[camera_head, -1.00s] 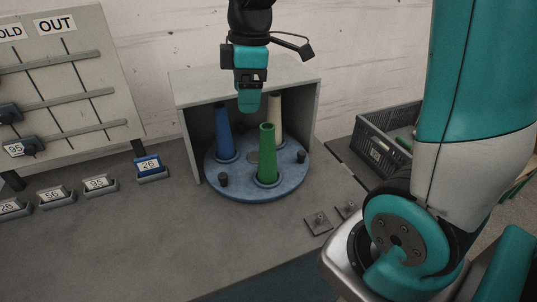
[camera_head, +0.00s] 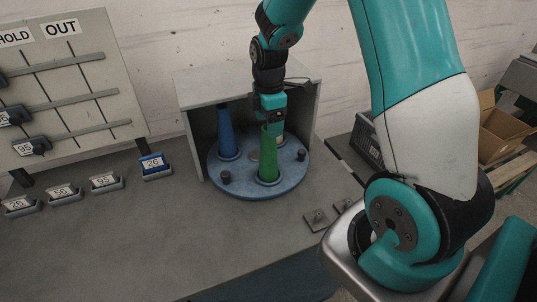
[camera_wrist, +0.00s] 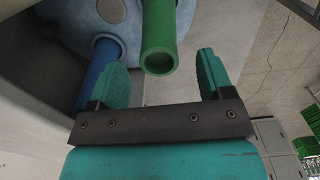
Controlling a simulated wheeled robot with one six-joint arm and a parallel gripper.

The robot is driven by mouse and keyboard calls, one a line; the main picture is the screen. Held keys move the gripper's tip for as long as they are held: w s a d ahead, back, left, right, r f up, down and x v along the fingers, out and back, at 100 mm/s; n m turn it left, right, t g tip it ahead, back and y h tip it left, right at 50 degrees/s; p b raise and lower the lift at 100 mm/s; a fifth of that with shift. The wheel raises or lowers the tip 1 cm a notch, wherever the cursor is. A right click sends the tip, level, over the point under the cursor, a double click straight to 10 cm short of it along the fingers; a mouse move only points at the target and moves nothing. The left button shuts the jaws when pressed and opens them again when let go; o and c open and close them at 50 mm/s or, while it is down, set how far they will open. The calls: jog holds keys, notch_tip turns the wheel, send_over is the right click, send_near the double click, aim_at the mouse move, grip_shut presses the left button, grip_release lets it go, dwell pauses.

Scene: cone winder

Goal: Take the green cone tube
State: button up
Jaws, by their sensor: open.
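The green cone tube (camera_head: 268,165) stands upright at the front of a round blue turntable (camera_head: 232,188). In the wrist view, the green cone tube (camera_wrist: 158,40) points its open narrow end toward my gripper. My gripper (camera_head: 268,122) is at the top of the tube in the head view. In the wrist view my gripper (camera_wrist: 160,80) is open, with one finger on each side and the tube end between and ahead of them. I see no finger touching it. A blue cone tube (camera_head: 225,132) stands behind left. A cream tube (camera_head: 280,128) is mostly hidden behind my gripper.
A grey open-front housing (camera_head: 196,84) covers the back of the turntable, its top close to my arm. Small black knobs (camera_head: 225,177) stand on the turntable. Numbered card holders (camera_head: 106,182) line the table at left. A grey crate (camera_head: 366,142) stands at right.

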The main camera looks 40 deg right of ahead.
aim_at(269, 154)
jog(key=shift+a+f+p, duration=0.2)
jog(key=shift+f+p, duration=0.95)
jog(key=shift+f, duration=1.65)
jog(key=shift+w, duration=0.1)
jog(key=c, duration=1.1)
jog(key=shift+r, duration=0.1)
jog(key=shift+c, duration=0.2)
